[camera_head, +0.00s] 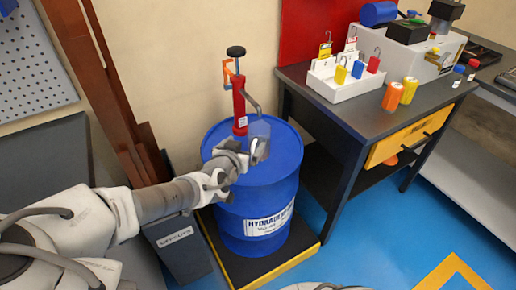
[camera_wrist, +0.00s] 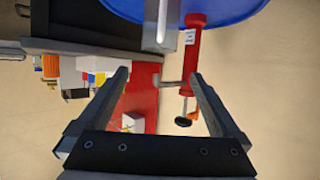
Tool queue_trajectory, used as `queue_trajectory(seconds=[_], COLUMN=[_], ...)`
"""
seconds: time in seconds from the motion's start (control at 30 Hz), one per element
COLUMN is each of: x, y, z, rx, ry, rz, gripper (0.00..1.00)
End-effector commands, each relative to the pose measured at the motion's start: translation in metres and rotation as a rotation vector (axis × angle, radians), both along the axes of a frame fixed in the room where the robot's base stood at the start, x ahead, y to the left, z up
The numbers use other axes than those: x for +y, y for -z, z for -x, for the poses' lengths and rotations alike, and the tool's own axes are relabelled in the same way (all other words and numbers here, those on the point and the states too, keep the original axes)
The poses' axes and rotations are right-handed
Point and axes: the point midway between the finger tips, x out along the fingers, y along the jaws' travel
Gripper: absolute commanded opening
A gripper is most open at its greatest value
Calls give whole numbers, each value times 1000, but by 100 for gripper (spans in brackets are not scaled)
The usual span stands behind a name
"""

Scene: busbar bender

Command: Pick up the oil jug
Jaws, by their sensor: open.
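A pale, see-through shape that looks like the oil jug (camera_head: 260,128) stands on the blue drum (camera_head: 267,184), under the spout of the red hand pump (camera_head: 239,108). My gripper (camera_head: 260,150) is right in front of its lower part in the head view; I cannot tell whether they touch. In the wrist view my gripper (camera_wrist: 158,76) has its two fingers spread, with nothing clearly held between them. The red pump (camera_wrist: 192,58) and the drum's blue top (camera_wrist: 225,8) show beyond the fingers. The jug is not clearly made out there.
The drum stands on a black and yellow pallet (camera_head: 308,252). A dark workbench (camera_head: 345,115) to the right carries a white tray of padlocks (camera_head: 340,88), orange-yellow bottles (camera_head: 400,93) and a grey machine (camera_head: 420,55). A grey bin (camera_head: 180,250) stands left of the drum. Blue floor is clear at front right.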

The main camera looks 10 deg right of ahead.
Motion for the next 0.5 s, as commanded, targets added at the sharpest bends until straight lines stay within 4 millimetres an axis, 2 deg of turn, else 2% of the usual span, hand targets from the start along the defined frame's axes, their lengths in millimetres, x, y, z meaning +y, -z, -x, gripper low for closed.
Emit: queue_trajectory(seconds=[0.03, 0.5], x=[-4, -33], y=[7, 32], z=[-7, -63], rx=[-1, 0], ry=[3, 2], rz=[-2, -2], gripper=[100, 100])
